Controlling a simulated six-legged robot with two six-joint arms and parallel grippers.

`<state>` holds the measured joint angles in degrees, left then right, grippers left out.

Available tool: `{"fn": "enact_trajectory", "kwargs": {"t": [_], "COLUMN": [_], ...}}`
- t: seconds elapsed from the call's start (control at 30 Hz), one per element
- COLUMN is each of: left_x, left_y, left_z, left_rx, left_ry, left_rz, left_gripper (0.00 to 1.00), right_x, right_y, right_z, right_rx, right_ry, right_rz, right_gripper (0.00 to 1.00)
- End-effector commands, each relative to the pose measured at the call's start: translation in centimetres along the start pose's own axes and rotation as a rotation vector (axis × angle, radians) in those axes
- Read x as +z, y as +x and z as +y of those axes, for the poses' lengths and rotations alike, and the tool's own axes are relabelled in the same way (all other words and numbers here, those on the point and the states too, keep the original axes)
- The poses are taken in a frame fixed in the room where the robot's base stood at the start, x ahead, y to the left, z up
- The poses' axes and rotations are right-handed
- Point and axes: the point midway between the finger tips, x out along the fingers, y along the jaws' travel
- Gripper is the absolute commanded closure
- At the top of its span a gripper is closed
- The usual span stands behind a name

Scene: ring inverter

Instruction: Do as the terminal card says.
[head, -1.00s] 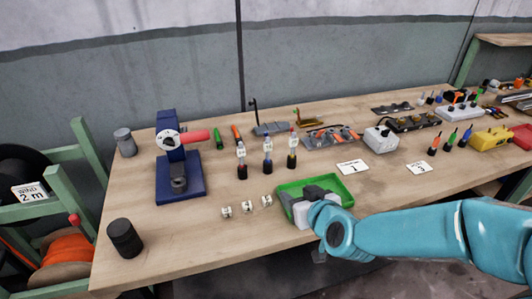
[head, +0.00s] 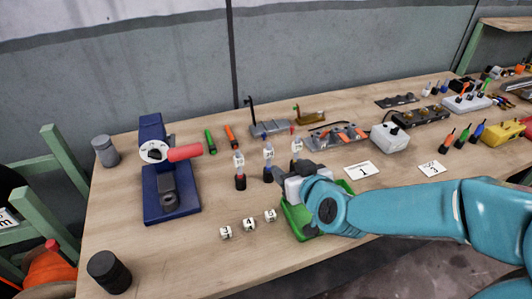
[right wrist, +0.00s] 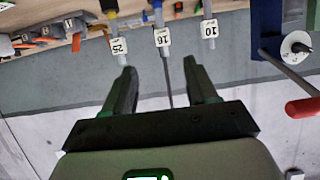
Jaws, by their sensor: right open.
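My right gripper (head: 290,176) is open and empty, above the back edge of a green tray (head: 300,224). The right one is partly hidden behind the gripper. In the right wrist view, upside down, the open jaws (right wrist: 162,80) point at their tags: 25 (right wrist: 119,46), 16 (right wrist: 162,37) and 10 (right wrist: 209,29). The 16 tag lies between the fingertips, beyond them. White cards marked 1 (head: 362,170) and 3 (head: 431,168) lie flat. My left gripper is out of view.
A blue press (head: 172,207) with a red handle (head: 185,152) stands left. Small numbered white cubes (head: 249,224) lie in front of the tagged pieces. A grey box (head: 389,137) and several tools crowd the back right.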

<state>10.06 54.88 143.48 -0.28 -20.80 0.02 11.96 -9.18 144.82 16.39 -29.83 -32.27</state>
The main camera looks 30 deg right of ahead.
Motion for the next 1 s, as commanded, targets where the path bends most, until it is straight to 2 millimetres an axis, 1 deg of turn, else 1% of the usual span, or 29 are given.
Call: {"fn": "enact_trajectory", "kwargs": {"t": [0.07,0.17,0.33,0.4,0.6,0.7,0.83,0.93,1.0], "left_x": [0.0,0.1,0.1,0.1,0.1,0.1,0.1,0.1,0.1], "left_y": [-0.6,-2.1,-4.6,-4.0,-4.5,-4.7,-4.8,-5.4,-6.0], "left_z": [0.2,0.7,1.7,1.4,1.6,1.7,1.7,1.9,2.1], "left_rx": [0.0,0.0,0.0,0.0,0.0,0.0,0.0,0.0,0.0], "left_ry": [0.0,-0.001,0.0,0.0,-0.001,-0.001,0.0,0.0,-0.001], "left_rz": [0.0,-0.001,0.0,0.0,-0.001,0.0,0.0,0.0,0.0], "left_gripper": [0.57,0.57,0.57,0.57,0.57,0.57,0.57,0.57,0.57], "right_x": [-0.1,-0.4,-0.3,0.3,0.3,0.2,0.2,0.0,-0.1], "right_y": [-0.1,0.4,1.8,3.7,8.1,9.6,10.6,11.6,12.8], "right_z": [0.1,0.2,0.1,0.0,0.0,0.0,0.0,-0.1,-0.2], "right_rx": [0.003,0.009,0.001,0.0,0.0,0.0,0.0,0.0,0.0], "right_ry": [-0.001,-0.004,0.0,0.001,0.0,0.0,0.001,0.001,0.001], "right_rz": [-0.003,-0.008,-0.008,-0.003,-0.001,0.0,0.001,-0.001,-0.002], "right_gripper": [0.43,0.43,0.43,0.43,0.43,0.43,0.43,0.43,0.43]}}
